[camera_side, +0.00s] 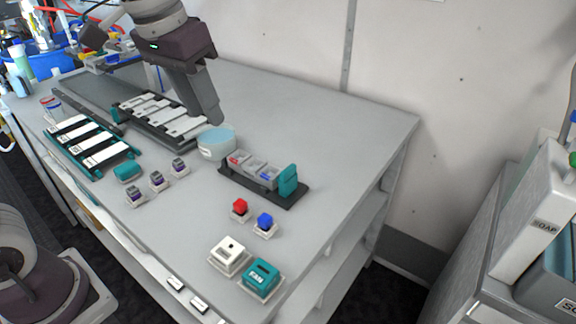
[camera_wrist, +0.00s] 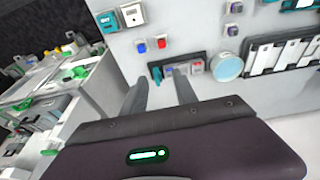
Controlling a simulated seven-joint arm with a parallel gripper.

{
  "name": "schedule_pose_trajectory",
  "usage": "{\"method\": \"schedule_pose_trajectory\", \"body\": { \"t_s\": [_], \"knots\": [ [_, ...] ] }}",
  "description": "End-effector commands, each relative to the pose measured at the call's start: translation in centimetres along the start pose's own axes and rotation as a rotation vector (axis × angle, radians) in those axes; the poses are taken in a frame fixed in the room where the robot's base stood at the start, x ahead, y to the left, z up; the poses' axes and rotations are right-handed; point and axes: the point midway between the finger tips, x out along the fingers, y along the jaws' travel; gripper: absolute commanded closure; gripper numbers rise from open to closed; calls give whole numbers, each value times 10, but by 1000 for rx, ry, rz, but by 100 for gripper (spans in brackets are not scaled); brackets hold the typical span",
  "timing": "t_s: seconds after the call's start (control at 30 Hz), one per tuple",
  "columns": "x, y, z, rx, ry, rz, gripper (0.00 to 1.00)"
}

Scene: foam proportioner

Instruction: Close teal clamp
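A teal upright block (camera_side: 288,180), which appears to be the clamp, stands at the right end of a dark base (camera_side: 292,200). In the wrist view it (camera_wrist: 157,74) shows between and beyond my fingertips. Beside it on the base is a row of grey blocks (camera_side: 254,166) with red and blue marks. I cannot tell whether the clamp touches the last block. My gripper (camera_side: 208,117) is up and to the left of the clamp, near a pale blue round tub (camera_side: 216,143). In the wrist view my gripper (camera_wrist: 162,86) has its two fingers apart with nothing between them.
Red (camera_side: 240,208) and blue (camera_side: 265,222) knobs stand in front of the base. White (camera_side: 230,254) and teal (camera_side: 261,278) boxes sit near the front edge. Racks of white strips (camera_side: 92,146), a teal block (camera_side: 127,172) and small purple-marked pieces lie left. The table's back right is clear.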

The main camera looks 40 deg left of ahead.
Motion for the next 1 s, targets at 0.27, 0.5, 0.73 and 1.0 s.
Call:
{"method": "schedule_pose_trajectory", "body": {
  "t_s": [0.27, 0.5, 0.73, 1.0],
  "knots": [
    [133, 30, -114, 4, -216, -17, 65],
    [183, 38, -124, 6, -265, -26, 65],
    [225, 36, -112, 6, -265, -26, 65],
    [243, 36, -108, 7, -260, -25, 65]
  ]
}}
